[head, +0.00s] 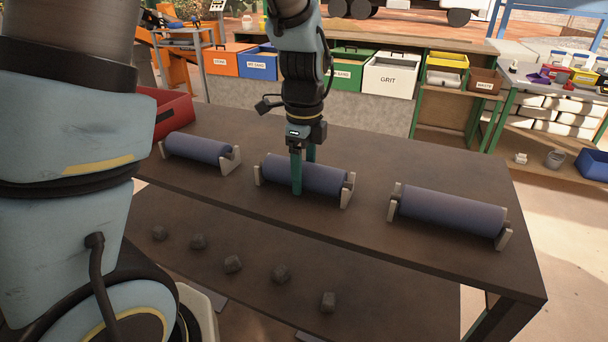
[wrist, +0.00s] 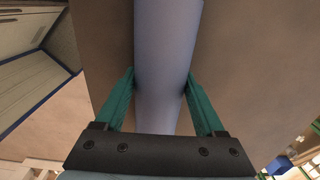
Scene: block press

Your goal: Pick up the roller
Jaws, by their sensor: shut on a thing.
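Three blue-grey rollers lie in pale cradles on the dark table. The middle roller (head: 318,176) is between the green fingers of my gripper (head: 303,178), which is shut on it left of its middle. In the wrist view the roller (wrist: 166,60) runs up between both fingers of my gripper (wrist: 160,88), which touch its sides. It appears to rest level in or just at its cradle (head: 347,190); I cannot tell if it is lifted. The left roller (head: 197,148) and the right roller (head: 452,211) lie in their own cradles.
A red bin (head: 172,113) stands at the table's left end. Several dark stones (head: 233,263) lie on a lower surface in front. Labelled bins, such as the white grit bin (head: 390,76), stand behind. The table top (head: 400,165) is bare behind the right roller.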

